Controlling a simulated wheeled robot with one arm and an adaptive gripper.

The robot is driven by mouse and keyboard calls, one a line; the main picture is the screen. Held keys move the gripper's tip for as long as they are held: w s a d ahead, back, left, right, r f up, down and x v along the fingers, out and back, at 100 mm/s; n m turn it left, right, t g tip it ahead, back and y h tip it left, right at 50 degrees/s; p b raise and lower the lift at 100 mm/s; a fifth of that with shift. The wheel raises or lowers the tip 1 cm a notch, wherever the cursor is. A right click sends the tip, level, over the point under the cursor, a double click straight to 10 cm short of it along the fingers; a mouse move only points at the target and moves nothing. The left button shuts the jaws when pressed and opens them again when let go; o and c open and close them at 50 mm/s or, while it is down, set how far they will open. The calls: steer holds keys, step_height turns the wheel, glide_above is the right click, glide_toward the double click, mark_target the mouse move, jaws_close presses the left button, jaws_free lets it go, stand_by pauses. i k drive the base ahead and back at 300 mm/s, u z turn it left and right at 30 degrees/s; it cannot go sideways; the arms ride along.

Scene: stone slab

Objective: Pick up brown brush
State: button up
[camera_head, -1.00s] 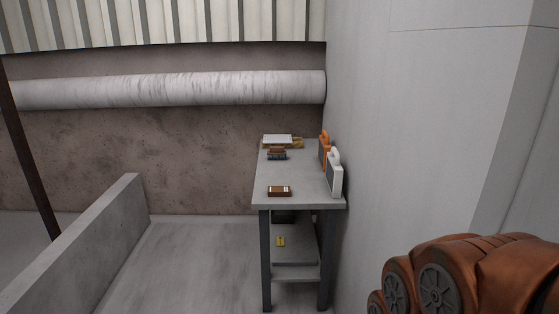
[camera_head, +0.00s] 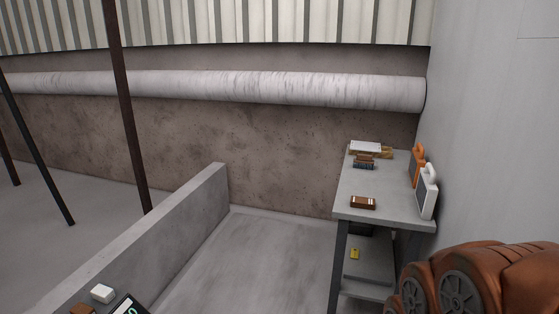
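A small brown object with a dark blue-grey underside (camera_head: 364,162), which looks like a brush, lies toward the back of the grey table (camera_head: 384,182) on the right. A second brown object with pale marks on top (camera_head: 362,202) lies near the table's front edge. It is too small to tell for certain what it is. Part of another brown object (camera_head: 83,309) shows at the bottom left, cut off by the frame. My orange arm is at the bottom right, in front of the table's right leg. My gripper is not in view.
A white-topped stack (camera_head: 368,148) lies behind the brush-like object. An orange case (camera_head: 417,165) and a white case (camera_head: 427,192) stand along the table's right edge by the wall. A low concrete wall (camera_head: 170,230) runs left of clear floor. A white block (camera_head: 103,293) sits at the bottom left.

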mark_target(362, 159)
steer(key=u, duration=0.5)
steer(key=i, duration=2.1)
steer(key=z, duration=0.35)
steer(key=i, duration=1.95)
steer(key=z, duration=1.15)
steer(key=i, duration=0.55)
steer(key=z, duration=0.2)
